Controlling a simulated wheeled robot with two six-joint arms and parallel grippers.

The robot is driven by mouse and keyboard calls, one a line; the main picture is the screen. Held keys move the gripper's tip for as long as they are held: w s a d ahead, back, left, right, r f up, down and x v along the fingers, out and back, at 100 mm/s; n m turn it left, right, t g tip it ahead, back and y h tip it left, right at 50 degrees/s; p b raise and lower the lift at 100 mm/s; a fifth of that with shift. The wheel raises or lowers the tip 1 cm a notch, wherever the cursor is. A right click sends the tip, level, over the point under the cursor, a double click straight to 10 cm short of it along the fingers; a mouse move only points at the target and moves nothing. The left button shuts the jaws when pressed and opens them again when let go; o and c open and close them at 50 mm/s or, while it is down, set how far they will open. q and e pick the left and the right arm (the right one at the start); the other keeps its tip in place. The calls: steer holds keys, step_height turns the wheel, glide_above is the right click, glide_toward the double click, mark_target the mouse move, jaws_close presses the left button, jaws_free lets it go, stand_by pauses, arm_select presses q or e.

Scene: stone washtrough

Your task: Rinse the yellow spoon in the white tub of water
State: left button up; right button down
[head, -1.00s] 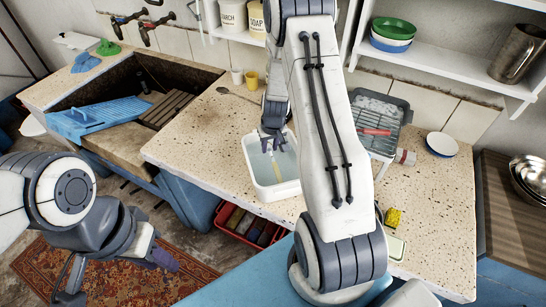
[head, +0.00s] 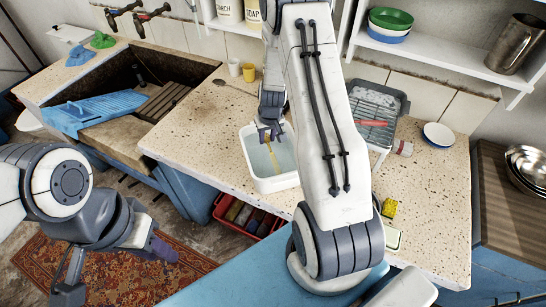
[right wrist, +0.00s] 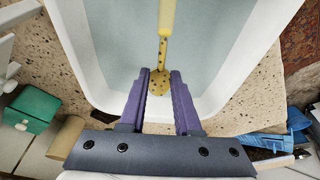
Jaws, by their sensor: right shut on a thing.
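The white tub (head: 278,184) stands on the speckled counter and holds pale water. My right gripper (head: 271,131) is over the tub and is shut on the yellow spoon (head: 272,156), which slants down into the tub. In the right wrist view, the yellow spoon (right wrist: 160,50) runs up from between the purple fingers (right wrist: 160,90). Its rounded end, close to the fingertips, has dark specks. I cannot tell how deep the spoon is in the water. My left gripper (head: 150,248) is low at the left, away from the tub, and its jaws are not clear.
A stone sink with a blue washboard (head: 95,114) is at the left. A yellow cup (head: 249,73) and a wooden spoon (head: 235,89) lie behind the tub. A wire dish rack (head: 376,115) and a yellow sponge (head: 389,208) are to the right. A red crate (head: 240,222) is below the counter.

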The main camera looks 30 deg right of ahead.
step_height(320, 180, up, 10)
steer(key=p, duration=0.8)
stand_by(0.8)
step_height(320, 180, up, 4)
steer(key=p, duration=0.3)
stand_by(0.5)
